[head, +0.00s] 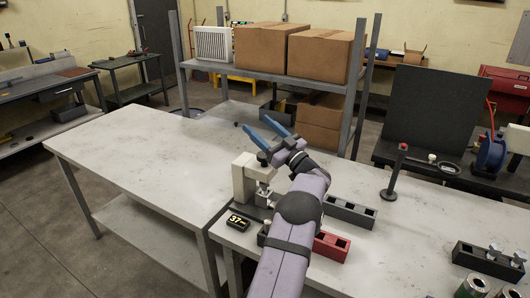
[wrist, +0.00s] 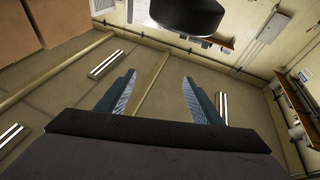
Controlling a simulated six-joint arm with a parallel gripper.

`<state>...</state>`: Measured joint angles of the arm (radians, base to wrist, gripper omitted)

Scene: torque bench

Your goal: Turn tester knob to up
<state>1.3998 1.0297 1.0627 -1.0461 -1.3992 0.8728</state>
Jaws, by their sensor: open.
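The tester (head: 246,180) is a cream, C-shaped press-like device on a dark base, standing on the pale bench left of my arm. A small black box with a yellow "37" readout (head: 238,221) sits at its front. I cannot make out the knob or its setting; my arm hides part of this area. My gripper (head: 257,127) has blue fingers, spread apart and empty, raised above and behind the tester. In the wrist view my gripper (wrist: 158,78) also shows open, with nothing between the fingers and the room beyond.
A dark grey block with sockets (head: 350,212) and a red one (head: 331,246) lie right of my arm. A black post (head: 396,173) stands farther right. Another dark block (head: 489,262) and cylinders (head: 472,287) are at front right. The bench's left part is clear. A shelf holds cardboard boxes (head: 320,55) behind.

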